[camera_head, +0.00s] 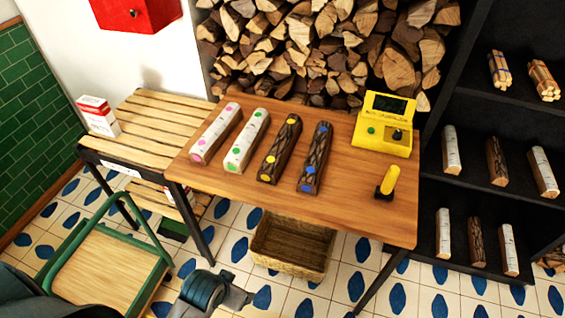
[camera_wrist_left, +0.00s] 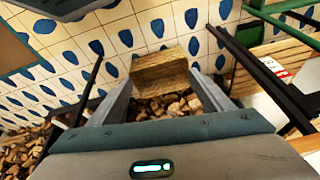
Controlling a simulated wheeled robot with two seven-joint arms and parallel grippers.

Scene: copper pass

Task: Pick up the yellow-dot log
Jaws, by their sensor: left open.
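The yellow-dot log (camera_head: 279,150) is dark-barked with yellow dots and lies on the wooden table (camera_head: 345,210) in the head view. It is third from the left in a row of logs, between the green-dot log (camera_head: 247,140) and the blue-dot log (camera_head: 315,158). My left gripper shows in the left wrist view (camera_wrist_left: 159,84), its two fingers apart with nothing between them. In the head view, a teal and grey part of my arm is low at the bottom, apart from the logs. My right gripper is not in view.
A pink-dot log (camera_head: 216,132) lies at the row's left end. A yellow machine (camera_head: 384,124) and a yellow-handled tool (camera_head: 388,182) stand at the table's right. A woven basket (camera_head: 292,247) sits below. A green-framed chair (camera_head: 108,262) stands at left, shelves (camera_head: 470,190) at right.

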